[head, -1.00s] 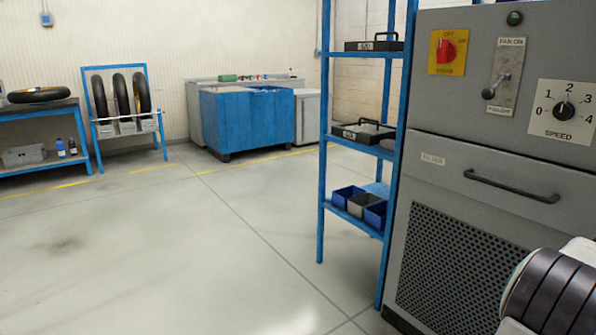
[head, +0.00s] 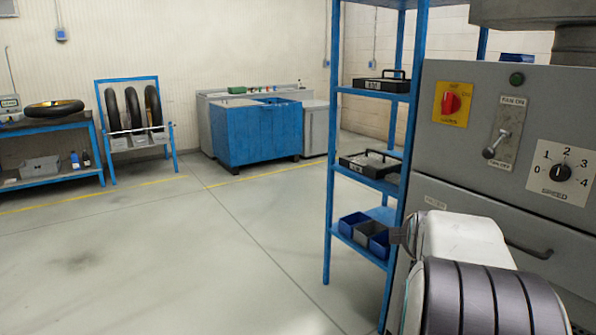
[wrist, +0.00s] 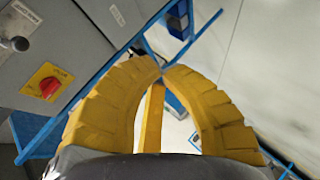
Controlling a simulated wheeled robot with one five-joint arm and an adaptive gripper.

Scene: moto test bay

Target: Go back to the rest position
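My gripper (wrist: 162,72) shows in the wrist view with its curved yellow fingers meeting at the tips. A yellow bar shows in the gap behind them, and nothing is held between them. In the head view my white and dark grey arm is at the lower right, in front of the grey control cabinet (head: 470,150); my fingers are not visible there. The cabinet's red knob on a yellow plate (head: 452,103) also shows in the wrist view (wrist: 48,86), left of my fingers and apart from them.
A blue shelf rack (head: 332,190) with black cases and small bins stands just left of the cabinet. A blue cabinet (head: 255,135), a tyre stand (head: 136,140) and a workbench (head: 45,127) are along the back wall. The floor (head: 190,255) at centre left is clear.

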